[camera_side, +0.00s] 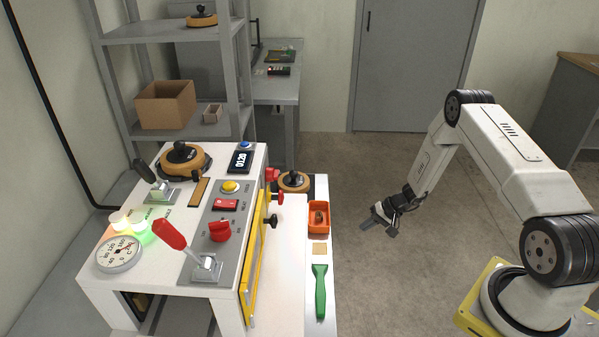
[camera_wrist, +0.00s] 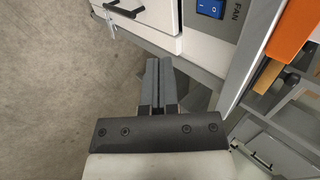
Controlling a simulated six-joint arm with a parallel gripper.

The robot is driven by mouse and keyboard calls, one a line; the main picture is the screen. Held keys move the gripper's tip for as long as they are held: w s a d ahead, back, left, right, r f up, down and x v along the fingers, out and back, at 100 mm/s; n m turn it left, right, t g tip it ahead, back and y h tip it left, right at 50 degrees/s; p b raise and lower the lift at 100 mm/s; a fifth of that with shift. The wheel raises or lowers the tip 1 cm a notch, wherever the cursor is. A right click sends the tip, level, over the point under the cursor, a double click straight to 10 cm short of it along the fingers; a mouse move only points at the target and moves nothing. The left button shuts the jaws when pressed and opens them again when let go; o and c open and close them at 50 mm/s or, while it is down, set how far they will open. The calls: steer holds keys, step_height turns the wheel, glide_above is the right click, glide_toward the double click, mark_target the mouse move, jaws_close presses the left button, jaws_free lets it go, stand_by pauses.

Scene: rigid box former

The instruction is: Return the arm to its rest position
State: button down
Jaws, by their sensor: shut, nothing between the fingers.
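My gripper (camera_side: 378,218) hangs in free air over the bare floor in the side view, right of the box former (camera_side: 229,258) and apart from it. The arm is bent, with the gripper pointing down and to the left. In the wrist view the two fingers of my gripper (camera_wrist: 159,72) lie side by side, shut, with nothing between them. The box former is a white bench machine with a red-handled lever (camera_side: 170,234), a red knob (camera_side: 219,230), a dial gauge (camera_side: 119,254) and a lit green lamp.
A grey rack (camera_side: 179,72) with a cardboard box (camera_side: 166,105) stands behind. The wrist view shows a blue FAN switch (camera_wrist: 211,8). The floor (camera_side: 390,285) around my gripper is clear.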

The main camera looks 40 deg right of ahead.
stand_by(0.3)
steer(key=s+a+r+n+g+h, duration=0.1)
steer(key=s+a+r+n+g, duration=0.1)
steer(key=a+r, duration=0.5)
steer(key=s+a+r+n+g+h, duration=0.1)
steer(key=a+r+n+g, duration=0.2)
steer(key=r, duration=0.6)
steer(key=s+a+r+n+t+h, duration=0.1)
steer(key=s+a+r+n+h, duration=0.3)
steer(key=s+a+r, duration=0.5)
step_height(320, 180, up, 3)
steer(key=shift+s+a+f+t, duration=0.15)
steer(key=shift+s+a+t, duration=0.2)
steer(key=shift+s, duration=0.7)
